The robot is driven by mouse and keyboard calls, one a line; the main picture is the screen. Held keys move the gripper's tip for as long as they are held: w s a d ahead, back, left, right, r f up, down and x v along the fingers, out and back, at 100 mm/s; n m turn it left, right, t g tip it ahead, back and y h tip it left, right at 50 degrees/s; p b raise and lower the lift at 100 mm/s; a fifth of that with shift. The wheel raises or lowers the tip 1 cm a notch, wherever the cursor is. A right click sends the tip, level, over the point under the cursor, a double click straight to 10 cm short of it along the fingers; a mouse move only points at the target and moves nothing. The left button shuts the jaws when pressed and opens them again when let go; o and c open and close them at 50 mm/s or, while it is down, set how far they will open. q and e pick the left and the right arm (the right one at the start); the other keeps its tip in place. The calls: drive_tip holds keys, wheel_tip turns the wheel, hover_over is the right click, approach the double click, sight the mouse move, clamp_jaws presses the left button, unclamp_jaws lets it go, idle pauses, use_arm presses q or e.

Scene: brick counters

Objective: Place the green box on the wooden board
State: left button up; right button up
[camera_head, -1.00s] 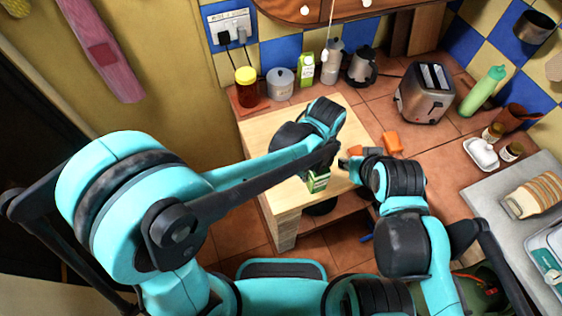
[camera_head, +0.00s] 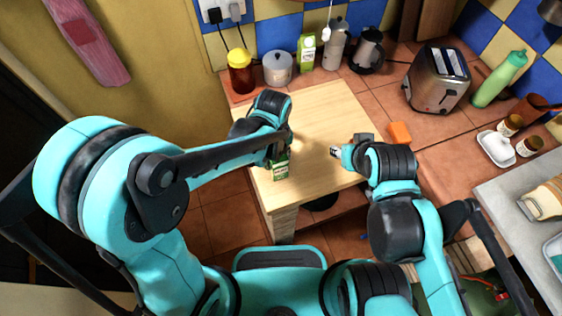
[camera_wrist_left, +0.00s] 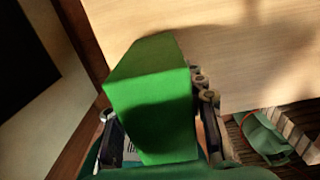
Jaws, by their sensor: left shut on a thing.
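The green box (camera_head: 281,167) is held in my left gripper (camera_head: 278,153), at the front left part of the light wooden board (camera_head: 318,112). In the left wrist view the green box (camera_wrist_left: 155,95) stands between the two fingers of the left gripper (camera_wrist_left: 158,135), which is shut on it. The wooden board (camera_wrist_left: 235,50) fills the upper part of that view, beyond the box. I cannot tell whether the box's underside touches the board. My right gripper (camera_head: 338,152) is over the right side of the board; its fingers are too small to read.
Behind the board stand a red-yellow jar (camera_head: 240,72), a grey pot (camera_head: 278,68), a green-white carton (camera_head: 306,52) and a kettle (camera_head: 367,50). A toaster (camera_head: 437,80) is at the right. An orange block (camera_head: 400,132) lies right of the board. The board's middle is clear.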

use_arm(q)
drive_tip(key=shift+d+f, duration=0.25)
drive_tip(key=shift+f, duration=0.05)
drive_tip(key=shift+r, duration=0.1)
drive_tip(key=shift+a, duration=0.5)
drive_tip(key=o, duration=0.8)
drive_tip(key=shift+f, duration=0.2)
drive_tip(key=o, duration=0.4)
drive_tip(key=shift+d, duration=0.3)
drive_tip(key=shift+c, duration=0.2)
drive_tip(key=shift+a, duration=0.1)
use_arm(e)
drive_tip(key=shift+f, duration=0.25)
